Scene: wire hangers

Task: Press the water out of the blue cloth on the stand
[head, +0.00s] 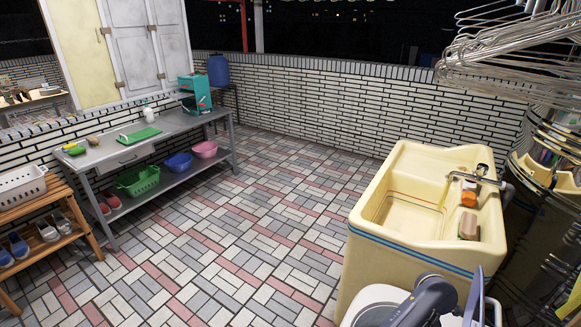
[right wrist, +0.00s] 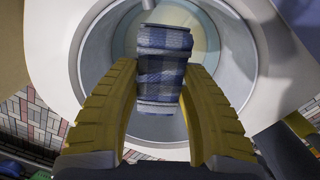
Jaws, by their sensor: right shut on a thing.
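The blue cloth (right wrist: 162,65) is a blue and white checked, bunched piece in the right wrist view. My right gripper (right wrist: 158,85) has its yellow ribbed fingers on either side of the cloth and is shut on it. The cloth is seen against the open mouth of a round, pale grey drum (right wrist: 107,62); how high it is above the drum I cannot tell. Whether it is wet does not show. The cloth cannot be made out in the head view. I cannot pick out a stand for certain. My left gripper is not in view.
A cream sink (head: 366,222) with a tap (head: 468,178) stands at the right. Wire hangers (head: 500,60) hang above it. The tiled floor (head: 260,215) between is clear.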

